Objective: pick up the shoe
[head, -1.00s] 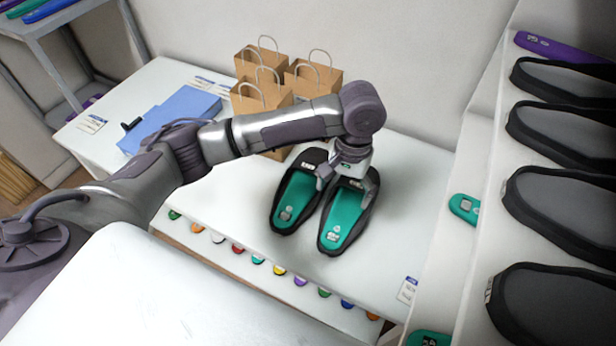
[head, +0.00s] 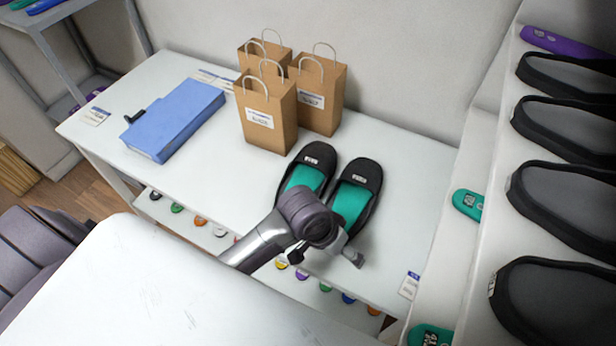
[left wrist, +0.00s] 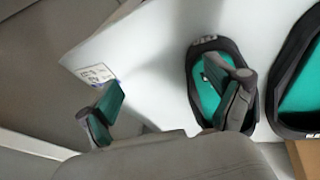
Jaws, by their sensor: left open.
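A pair of black shoes with green insoles stands on the white table in the head view. The left shoe (head: 309,172) and the right shoe (head: 357,193) stand side by side, near ends partly hidden by my arm. My left gripper (head: 326,257) is in front of their near ends in that picture, jaws apart and empty. In the left wrist view, my left gripper (left wrist: 163,80) has its fingers spread wide. One shoe (left wrist: 202,92) lies partly behind the right-hand finger, and another shoe (left wrist: 300,95) is cut by the right edge. I cannot tell whether the finger touches the shoe. My right gripper is not in view.
Brown paper bags (head: 268,122) stand behind the shoes near the wall. A blue box (head: 176,120) lies at the table's left. A rack (head: 480,145) with several dark shoes rises at the right. A shelf with coloured pieces is below the table front.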

